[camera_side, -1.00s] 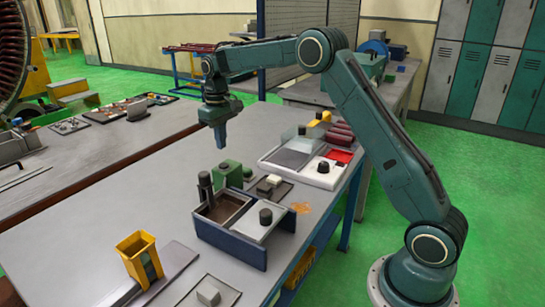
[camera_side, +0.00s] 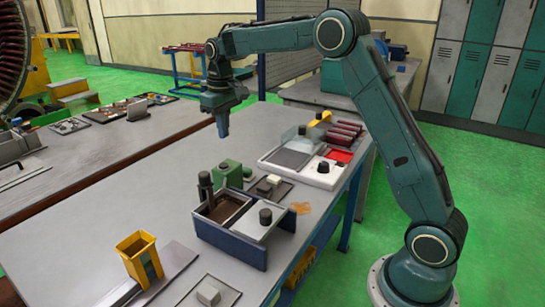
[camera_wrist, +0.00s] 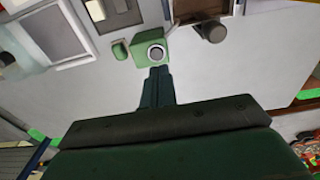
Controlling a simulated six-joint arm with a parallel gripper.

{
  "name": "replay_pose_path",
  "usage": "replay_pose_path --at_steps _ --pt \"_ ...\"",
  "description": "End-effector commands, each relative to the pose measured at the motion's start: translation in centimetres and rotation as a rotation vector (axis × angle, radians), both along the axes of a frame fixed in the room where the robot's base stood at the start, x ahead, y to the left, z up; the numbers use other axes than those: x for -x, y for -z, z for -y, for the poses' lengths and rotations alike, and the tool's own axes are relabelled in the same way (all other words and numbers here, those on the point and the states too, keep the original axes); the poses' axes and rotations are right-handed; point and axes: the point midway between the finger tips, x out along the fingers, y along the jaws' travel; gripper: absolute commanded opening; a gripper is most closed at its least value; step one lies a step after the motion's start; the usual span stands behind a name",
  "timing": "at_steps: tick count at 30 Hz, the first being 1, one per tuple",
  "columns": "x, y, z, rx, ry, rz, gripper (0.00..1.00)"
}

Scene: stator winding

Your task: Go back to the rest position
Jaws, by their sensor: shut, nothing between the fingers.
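My gripper (camera_side: 223,128) hangs pointing down above the grey workbench (camera_side: 120,215), with its fingers together and nothing held. In the wrist view its shut fingers (camera_wrist: 157,72) point toward a green block-like device with a round top (camera_wrist: 151,49). The same green device (camera_side: 229,175) stands on the bench below my gripper in the side view. My gripper is clear of everything on the bench.
A dark blue two-part box (camera_side: 232,243) stands at the front, and a white tray (camera_side: 318,178) with red parts lies behind it. A yellow holder (camera_side: 139,258) stands at the front left. The bench's left middle is clear.

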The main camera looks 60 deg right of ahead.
Motion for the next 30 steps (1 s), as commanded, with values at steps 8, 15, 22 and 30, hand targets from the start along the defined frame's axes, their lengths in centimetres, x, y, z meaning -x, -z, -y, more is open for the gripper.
replay_pose_path --at_steps 8,15,22,30 --pt "4.9 -4.6 -2.2 0.009 -0.001 0.073 0.00" --pt "9.7 -7.4 -3.9 0.014 0.000 0.135 0.00" --pt "14.7 -9.0 -5.3 0.016 -0.001 0.195 0.00" --pt "20.7 -9.6 -6.7 0.014 -0.002 0.265 0.00"
